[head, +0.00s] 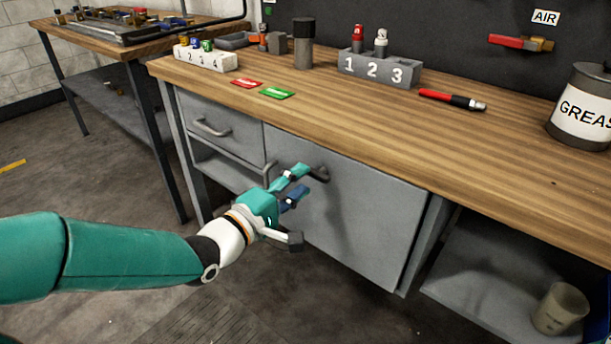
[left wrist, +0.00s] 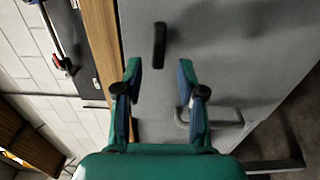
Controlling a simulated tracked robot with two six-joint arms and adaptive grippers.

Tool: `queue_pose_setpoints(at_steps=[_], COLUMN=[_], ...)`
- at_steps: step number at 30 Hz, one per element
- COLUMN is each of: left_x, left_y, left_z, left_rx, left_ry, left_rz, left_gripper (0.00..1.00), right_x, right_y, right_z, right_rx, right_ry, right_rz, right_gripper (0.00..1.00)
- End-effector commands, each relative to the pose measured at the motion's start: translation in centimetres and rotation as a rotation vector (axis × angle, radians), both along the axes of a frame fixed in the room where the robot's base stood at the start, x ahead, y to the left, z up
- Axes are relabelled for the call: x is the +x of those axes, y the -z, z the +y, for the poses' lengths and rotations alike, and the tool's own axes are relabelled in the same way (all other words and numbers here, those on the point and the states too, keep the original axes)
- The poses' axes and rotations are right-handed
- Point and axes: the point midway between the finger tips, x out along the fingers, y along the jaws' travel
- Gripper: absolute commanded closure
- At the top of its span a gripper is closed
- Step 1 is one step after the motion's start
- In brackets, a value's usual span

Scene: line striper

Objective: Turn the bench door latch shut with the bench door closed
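The bench door (head: 365,215) is a grey panel under the wooden bench top, and it looks closed in its frame. The dark latch (head: 320,173) is on its upper part; in the left wrist view the latch (left wrist: 160,45) is a short bar lying along the bench edge. In the wrist view the latch lies just beyond the finger gap. Contact cannot be told.
A drawer (head: 220,120) is left of the door. An open shelf with a cup (head: 560,308) is at the right. The bench top (head: 370,125) overhangs above and carries numbered holders, a red marker (head: 450,98) and a grease tin (head: 583,110). The floor below is clear.

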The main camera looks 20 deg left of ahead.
Motion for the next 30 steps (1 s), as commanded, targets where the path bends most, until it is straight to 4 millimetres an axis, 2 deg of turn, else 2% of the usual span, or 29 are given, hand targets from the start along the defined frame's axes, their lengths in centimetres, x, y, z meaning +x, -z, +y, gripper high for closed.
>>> queue_pose_setpoints(at_steps=[3,10,25,28,30], left_x=[-1.8,-3.7,-3.8,-3.4,-3.0], left_y=[0.0,0.1,0.2,1.5,3.4], left_z=[0.8,1.5,1.5,1.2,0.7], left_rx=[-0.001,-0.002,-0.001,-0.005,-0.012], left_ry=[-0.004,-0.003,-0.002,0.005,0.018], left_rz=[0.000,0.001,0.005,0.033,0.076], left_gripper=[0.60,0.60,0.60,0.60,0.60], right_x=[0.0,0.0,0.0,0.0,0.0], right_y=[0.0,0.0,0.1,0.1,0.1], right_z=[0.0,0.0,0.0,0.0,0.0], right_rx=[0.000,0.000,0.000,0.000,0.000], right_ry=[0.000,0.000,0.000,0.000,0.000], right_rz=[0.000,0.000,0.000,0.000,0.000], right_gripper=[0.03,0.03,0.03,0.03,0.03])
